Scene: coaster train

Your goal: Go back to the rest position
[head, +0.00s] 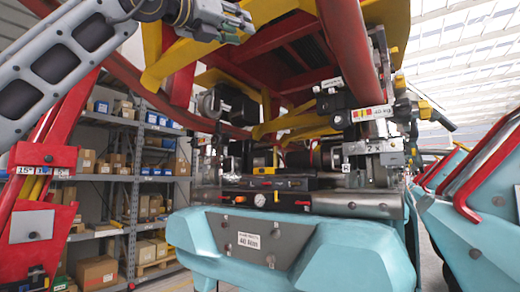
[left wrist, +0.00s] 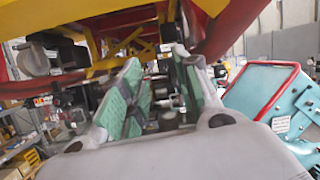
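My left arm comes in from the upper left in the head view. Its gripper (head: 240,22) is at the top, in front of the red and yellow frame of the coaster train. In the left wrist view the two green-padded fingers of this gripper (left wrist: 158,64) stand apart with nothing between them. The coaster train's light-blue front body (head: 190,238) carries a grey plate and is below the gripper. I cannot make out my right gripper in either view.
Red tubes and yellow beams (head: 285,125) of the train are close around and behind the left gripper. A shelf rack (head: 130,178) with boxes stands at the left. Another light-blue car with red bars (head: 480,235) is at the right.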

